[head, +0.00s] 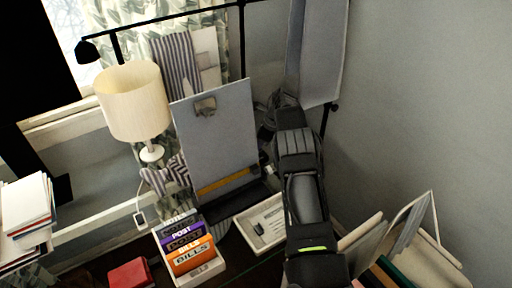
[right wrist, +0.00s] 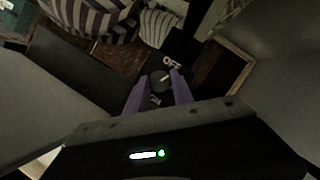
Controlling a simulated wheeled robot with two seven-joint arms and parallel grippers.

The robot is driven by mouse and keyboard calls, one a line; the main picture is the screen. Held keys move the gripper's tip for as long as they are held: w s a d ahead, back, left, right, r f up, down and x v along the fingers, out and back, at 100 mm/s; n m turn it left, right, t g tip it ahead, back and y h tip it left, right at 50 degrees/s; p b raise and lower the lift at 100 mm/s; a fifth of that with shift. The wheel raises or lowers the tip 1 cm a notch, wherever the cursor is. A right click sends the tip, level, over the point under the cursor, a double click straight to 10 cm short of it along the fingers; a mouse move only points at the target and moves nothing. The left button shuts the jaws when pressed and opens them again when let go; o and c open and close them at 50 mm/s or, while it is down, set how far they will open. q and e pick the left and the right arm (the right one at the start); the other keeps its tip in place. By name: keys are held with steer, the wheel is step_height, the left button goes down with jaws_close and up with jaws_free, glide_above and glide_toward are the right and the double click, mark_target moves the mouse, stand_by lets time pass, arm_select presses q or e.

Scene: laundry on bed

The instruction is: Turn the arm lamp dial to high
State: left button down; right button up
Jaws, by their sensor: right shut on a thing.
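The dial (right wrist: 160,82) is a small dark round knob on a dark plate in the right wrist view. White letters reading OFF (right wrist: 172,62) are just above it, and partly covered letters are below it. A pale mark on the knob seems to slant to the upper right. My right gripper (right wrist: 159,84) has its purple fingers closed on the dial's two sides. In the head view, my right arm covers the dial and fingertips. A black lamp head (head: 88,51) on a thin black arm hangs at the upper left. My left gripper is not in view.
A cream-shaded table lamp (head: 134,101) and a grey clipboard (head: 217,135) stand left of my right arm. A letter holder (head: 187,248) and a pale tray (head: 258,225) sit below. Upright files (head: 408,232) stand close on the right, near the grey wall (head: 430,90).

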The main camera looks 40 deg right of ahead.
jaws_close()
steer(key=shift+r, duration=0.1)
steer(key=m, duration=0.1)
steer(key=m+h+p, duration=0.1)
steer(key=shift+a+m+t, duration=0.2)
steer(key=shift+m+t, duration=0.1)
steer(key=shift+m, duration=0.1)
steer(key=shift+m+h, duration=0.3)
steer(key=shift+m, duration=0.6)
steer(key=o, duration=0.8)
jaws_free()
steer(key=shift+d, duration=0.1)
